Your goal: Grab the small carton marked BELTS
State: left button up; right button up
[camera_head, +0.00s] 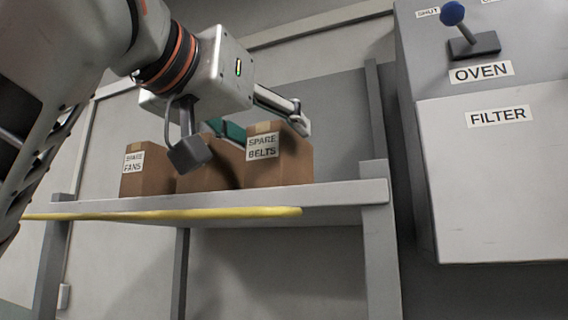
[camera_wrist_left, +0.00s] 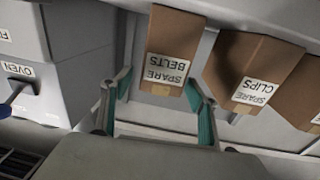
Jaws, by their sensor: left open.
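The small brown carton labelled SPARE BELTS (camera_head: 287,163) stands upright at the right end of the row on the shelf. In the left wrist view the BELTS carton (camera_wrist_left: 172,38) appears upside down. My left gripper (camera_head: 247,137) is open, its fingers spread wide over the cartons. In the left wrist view, the teal-padded fingers of the left gripper (camera_wrist_left: 160,88) lie on either side of the BELTS carton's near end. The right finger looks very close to the carton; I cannot tell whether it touches. My right gripper is not in view.
The SPARE FANS carton (camera_head: 150,178) stands at the left and the SPARE CLIPS carton (camera_wrist_left: 246,72) beside BELTS. A grey OVEN/FILTER cabinet (camera_head: 490,170) stands farther right.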

pick_arm(q)
jog(key=x, duration=0.2)
jog(key=p+x, duration=0.1)
jog(key=x, duration=0.2)
jog(key=shift+f+p, duration=0.25)
jog(key=shift+p, duration=0.05)
jog(key=shift+a, duration=0.1)
jog(key=c, duration=1.3)
jog(key=shift+c, duration=0.2)
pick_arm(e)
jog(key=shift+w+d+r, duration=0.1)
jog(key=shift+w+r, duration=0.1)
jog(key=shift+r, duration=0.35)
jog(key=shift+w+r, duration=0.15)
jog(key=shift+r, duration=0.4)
pick_arm(q)
jog(key=shift+r, duration=0.1)
